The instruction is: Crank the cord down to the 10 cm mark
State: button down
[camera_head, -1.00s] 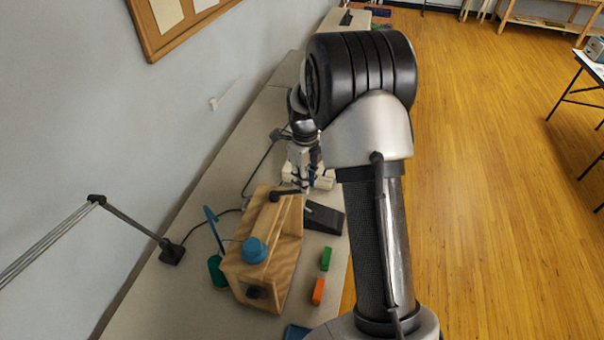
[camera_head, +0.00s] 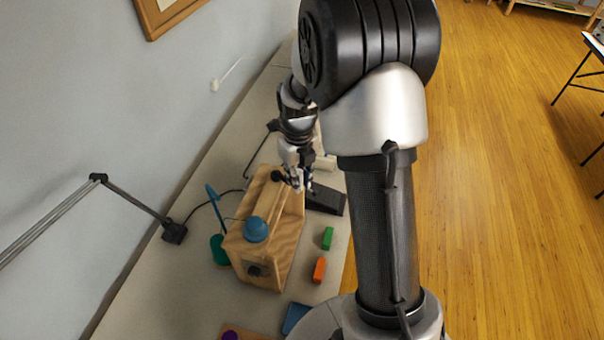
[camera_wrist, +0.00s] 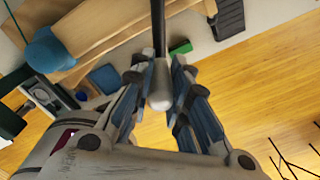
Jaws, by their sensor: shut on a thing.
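A wooden box (camera_head: 275,235) stands on the long bench, with a blue dome (camera_head: 256,229) on top; they also show in the wrist view as the wood (camera_wrist: 100,30) and the dome (camera_wrist: 48,52). The crank shows in the wrist view as a dark rod (camera_wrist: 158,25) ending in a pale rounded knob (camera_wrist: 160,98). My gripper (camera_wrist: 158,90) is shut on this knob, with a finger on each side. In the head view my gripper (camera_head: 299,185) is by the box's far end, beside the dark crank hub (camera_head: 277,176). I cannot make out the cord's marks.
A green block (camera_head: 327,238) and an orange block (camera_head: 319,269) lie right of the box. A dark wedge-shaped thing (camera_head: 325,199) lies behind them. A teal and blue upright piece (camera_head: 219,248) and a lamp base (camera_head: 174,232) stand to the left, near the wall.

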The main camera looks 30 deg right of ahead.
jog(key=shift+s+a+m, duration=0.2)
jog(key=shift+a+m, duration=0.05)
jog(key=shift+m, duration=0.05)
dwell(0.4)
jog(key=c, duration=1.5)
grip_release()
jog(key=shift+w, duration=0.1)
notch_tip(320, 180, up, 12)
